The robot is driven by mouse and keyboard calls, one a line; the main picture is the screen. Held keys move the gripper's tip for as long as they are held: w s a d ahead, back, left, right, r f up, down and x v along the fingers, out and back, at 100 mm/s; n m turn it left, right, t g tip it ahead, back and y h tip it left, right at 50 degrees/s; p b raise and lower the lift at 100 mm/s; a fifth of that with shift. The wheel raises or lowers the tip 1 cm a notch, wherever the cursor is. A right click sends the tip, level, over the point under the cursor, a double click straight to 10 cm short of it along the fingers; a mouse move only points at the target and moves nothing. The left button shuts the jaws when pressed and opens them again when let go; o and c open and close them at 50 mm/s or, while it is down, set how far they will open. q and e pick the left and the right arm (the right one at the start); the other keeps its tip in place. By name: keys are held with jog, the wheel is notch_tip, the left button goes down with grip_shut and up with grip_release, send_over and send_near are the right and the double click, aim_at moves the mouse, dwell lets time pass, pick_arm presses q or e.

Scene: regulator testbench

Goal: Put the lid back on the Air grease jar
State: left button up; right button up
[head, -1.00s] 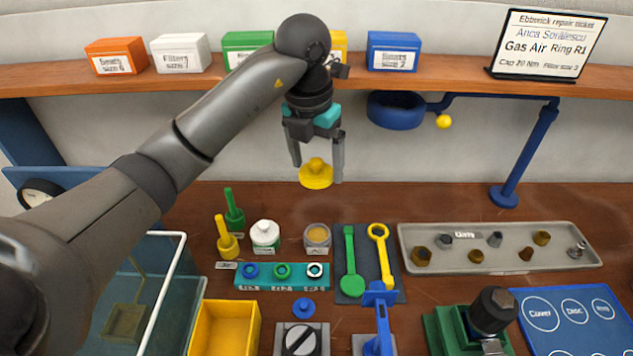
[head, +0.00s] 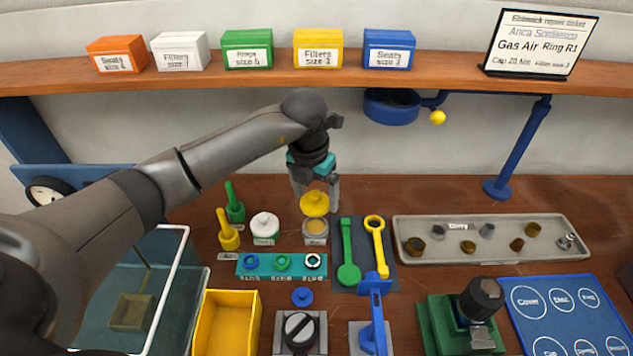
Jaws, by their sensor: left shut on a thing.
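The yellow lid (head: 314,207) with a knob on top is held in my left gripper (head: 315,194), which is shut on it. The gripper points down. An open jar (head: 316,237) with tan grease inside stands on the bench directly below the lid. The lid hides the back part of the jar's rim; I cannot tell whether the two touch. The jar's label is too small to read. My right gripper is not in view.
A closed white jar (head: 265,228) stands just left of the open jar. Green and yellow upright tools (head: 228,236) stand further left. A teal ring holder (head: 282,267) lies in front, and a dark mat (head: 363,281) with two wrenches lies to the right.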

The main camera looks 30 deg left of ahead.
pick_arm(q)
jog(key=shift+f+b, duration=2.2)
jog(key=shift+f, duration=0.75)
jog(key=shift+f, duration=0.15)
jog(key=o, duration=1.1)
jog(key=shift+r+p, duration=2.65)
jog(key=shift+r, duration=0.9)
